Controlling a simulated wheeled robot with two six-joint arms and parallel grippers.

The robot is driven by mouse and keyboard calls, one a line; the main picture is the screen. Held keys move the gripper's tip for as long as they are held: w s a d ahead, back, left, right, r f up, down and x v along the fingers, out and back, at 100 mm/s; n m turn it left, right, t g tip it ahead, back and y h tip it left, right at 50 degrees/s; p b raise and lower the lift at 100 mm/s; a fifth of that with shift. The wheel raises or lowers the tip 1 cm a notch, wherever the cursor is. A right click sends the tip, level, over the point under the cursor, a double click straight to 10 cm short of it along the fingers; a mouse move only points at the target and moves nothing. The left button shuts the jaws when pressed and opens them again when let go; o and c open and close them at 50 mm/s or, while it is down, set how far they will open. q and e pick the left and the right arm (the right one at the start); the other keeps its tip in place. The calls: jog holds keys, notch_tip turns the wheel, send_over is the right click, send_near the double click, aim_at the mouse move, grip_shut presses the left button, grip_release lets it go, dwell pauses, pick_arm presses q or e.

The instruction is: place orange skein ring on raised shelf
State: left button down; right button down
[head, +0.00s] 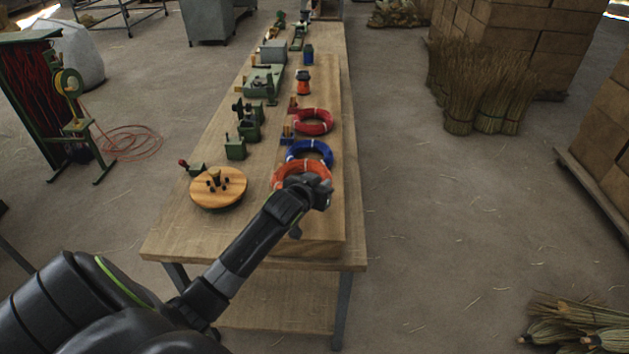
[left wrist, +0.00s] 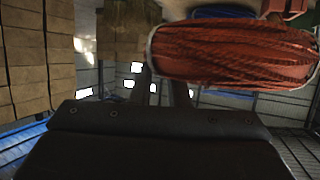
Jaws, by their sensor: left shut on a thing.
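The orange skein ring (head: 284,172) is at the near end of the raised wooden shelf (head: 328,232), which runs along the right side of the long table. My left gripper (head: 308,186) is shut on the near side of the ring and hides part of it. In the left wrist view the ring's orange strands (left wrist: 235,52) fill the upper right, close to the fingers (left wrist: 165,92). I cannot tell whether the ring rests on the shelf or is held just above it. My right gripper is not in view.
A blue ring (head: 322,149) lies just behind the orange one, with a red ring (head: 326,120) farther back. A round wooden disc with pegs (head: 218,188) and green metal devices (head: 236,150) stand on the left of the table. The shelf's near end is bare.

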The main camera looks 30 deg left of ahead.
pick_arm(q)
notch_tip(320, 180, down, 3)
jog(key=shift+d+f, duration=0.15)
jog(key=shift+f, duration=0.05)
notch_tip(320, 180, down, 4)
jog(key=shift+f+p, duration=0.1)
jog(key=shift+p, duration=0.35)
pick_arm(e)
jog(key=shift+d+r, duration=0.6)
pick_arm(q)
jog(key=c, duration=1.4)
grip_release()
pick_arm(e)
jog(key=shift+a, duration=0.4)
pick_arm(q)
jog(key=shift+s, duration=0.1)
jog(key=b+v, duration=0.1)
jog(key=v, duration=1.1)
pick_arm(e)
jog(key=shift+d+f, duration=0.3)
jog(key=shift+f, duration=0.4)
